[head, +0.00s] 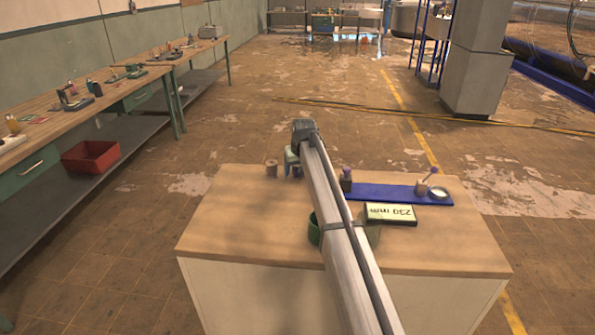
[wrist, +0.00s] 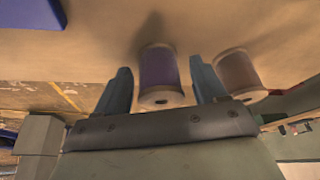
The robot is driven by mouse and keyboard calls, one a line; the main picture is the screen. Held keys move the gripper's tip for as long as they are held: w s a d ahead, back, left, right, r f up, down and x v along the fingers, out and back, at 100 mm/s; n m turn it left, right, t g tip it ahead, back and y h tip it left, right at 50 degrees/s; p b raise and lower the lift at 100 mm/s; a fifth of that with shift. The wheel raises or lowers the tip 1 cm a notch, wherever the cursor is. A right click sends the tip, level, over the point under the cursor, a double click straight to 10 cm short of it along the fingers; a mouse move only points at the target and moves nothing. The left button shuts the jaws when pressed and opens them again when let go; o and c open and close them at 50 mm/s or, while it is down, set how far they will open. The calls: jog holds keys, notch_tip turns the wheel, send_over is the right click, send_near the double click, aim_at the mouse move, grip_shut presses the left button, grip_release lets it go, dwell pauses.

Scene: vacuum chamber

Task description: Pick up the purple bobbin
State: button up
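The purple bobbin (wrist: 158,70) stands on the wooden tabletop, with pale end flanges. In the wrist view it sits between the two fingers of my open gripper (wrist: 161,86). A gap shows on its left side and a narrower one on its right; I see no clear contact. In the head view the purple bobbin (head: 297,171) is small and partly hidden by my gripper (head: 292,158) at the far edge of the table.
A brown bobbin (wrist: 238,72) stands close outside the right finger; it also shows in the head view (head: 271,168). The table's left part is clear.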

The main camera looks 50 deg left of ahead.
jog(key=c, duration=0.9)
jog(key=shift+r, duration=0.1)
